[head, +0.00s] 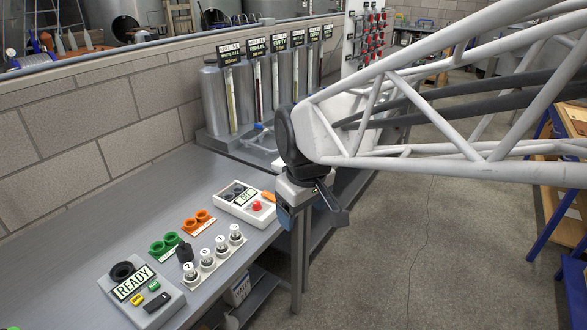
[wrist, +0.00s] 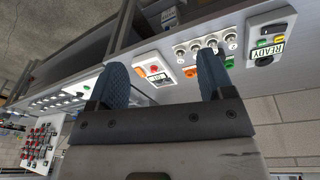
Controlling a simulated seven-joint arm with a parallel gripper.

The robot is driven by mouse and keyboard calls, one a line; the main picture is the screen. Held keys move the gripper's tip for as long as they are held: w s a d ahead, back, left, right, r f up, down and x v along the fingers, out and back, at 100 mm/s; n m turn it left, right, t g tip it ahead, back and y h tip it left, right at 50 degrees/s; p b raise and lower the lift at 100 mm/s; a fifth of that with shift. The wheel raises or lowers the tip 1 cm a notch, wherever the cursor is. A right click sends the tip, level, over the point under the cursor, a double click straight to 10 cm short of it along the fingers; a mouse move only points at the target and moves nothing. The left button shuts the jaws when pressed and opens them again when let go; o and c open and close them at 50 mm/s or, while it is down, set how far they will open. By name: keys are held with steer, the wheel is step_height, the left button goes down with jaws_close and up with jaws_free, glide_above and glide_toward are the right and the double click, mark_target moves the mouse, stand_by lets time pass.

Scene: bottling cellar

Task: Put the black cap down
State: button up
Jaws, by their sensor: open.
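A small black cap (head: 184,252) stands at the left end of a white strip with several numbered, silver-topped fittings (head: 206,258), close to the green rings (head: 170,242). I cannot tell whether it rests on the bench or on the strip. In the wrist view it is partly hidden behind a finger. My gripper (head: 312,209) is off the bench's right edge, well to the right of the cap and apart from it. In the wrist view my gripper (wrist: 162,80) has its two blue fingers wide apart with nothing between them.
On the grey bench (head: 120,205) stand a READY box (head: 172,298) with a black ring, orange rings (head: 199,220) and a white box with a red button (head: 247,205). The left bench stretch is clear.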

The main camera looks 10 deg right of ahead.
steer(key=s+d+m, duration=0.5)
steer(key=s+d, duration=0.1)
steer(key=s, duration=0.6)
steer(key=shift+s+d+f+m+t, duration=0.2)
steer(key=shift+s+d+m+t, duration=0.1)
steer(key=shift+m+t, duration=0.1)
